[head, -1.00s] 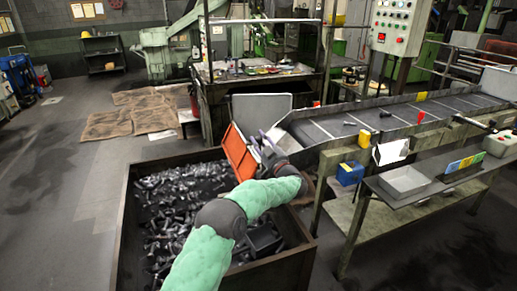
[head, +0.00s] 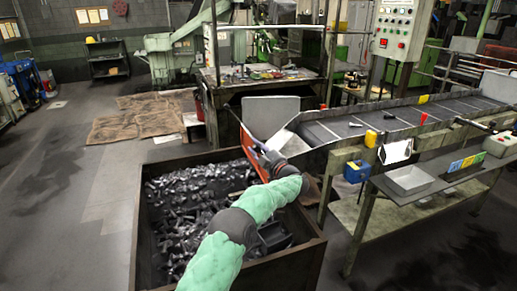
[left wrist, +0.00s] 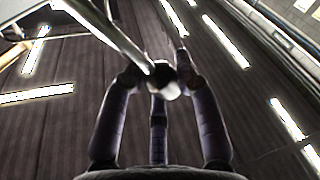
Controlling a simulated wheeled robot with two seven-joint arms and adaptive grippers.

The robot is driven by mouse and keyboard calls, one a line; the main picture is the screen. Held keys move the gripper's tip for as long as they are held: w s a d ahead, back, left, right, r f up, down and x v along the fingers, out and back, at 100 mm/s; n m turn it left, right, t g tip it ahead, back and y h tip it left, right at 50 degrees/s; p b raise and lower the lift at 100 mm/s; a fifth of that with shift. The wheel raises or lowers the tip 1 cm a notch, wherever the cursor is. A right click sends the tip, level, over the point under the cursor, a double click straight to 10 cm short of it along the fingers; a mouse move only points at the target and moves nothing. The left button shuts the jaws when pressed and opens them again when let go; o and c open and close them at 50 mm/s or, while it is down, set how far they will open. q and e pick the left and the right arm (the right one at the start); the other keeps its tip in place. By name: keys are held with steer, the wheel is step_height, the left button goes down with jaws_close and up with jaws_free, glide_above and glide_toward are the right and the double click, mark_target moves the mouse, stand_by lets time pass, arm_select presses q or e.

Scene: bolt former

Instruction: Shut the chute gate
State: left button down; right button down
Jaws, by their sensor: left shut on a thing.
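The chute gate is an orange panel (head: 248,147) at the lower end of the chute (head: 287,134), above the parts bin. It stands tilted and shows as a narrow strip, partly hidden behind my left gripper and arm. My left gripper (head: 260,148) is at the gate's right side. In the left wrist view, its dark fingers (left wrist: 160,88) are closed around the rounded end of a pale metal bar (left wrist: 128,45), which looks like the gate's handle. My right gripper is not in view.
A large dark bin (head: 140,215) full of metal parts stands below my left arm. The conveyor (head: 400,118) runs off to the right. Floor at left is open.

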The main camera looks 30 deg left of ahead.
arm_select(q)
steer(key=shift+s+a, duration=0.2)
steer(key=shift+a, duration=0.1)
steer(key=c, duration=1)
jaws_free()
steer(key=shift+s, duration=0.1)
steer(key=shift+s+a, duration=0.1)
steer(key=shift+d+f, duration=0.1)
steer(key=shift+d, duration=0.1)
steer(key=shift+d+f, duration=0.1)
steer(key=shift+d, duration=0.15)
steer(key=v, duration=1.1)
steer(key=shift+s+d, duration=0.1)
steer(key=shift+r, duration=0.2)
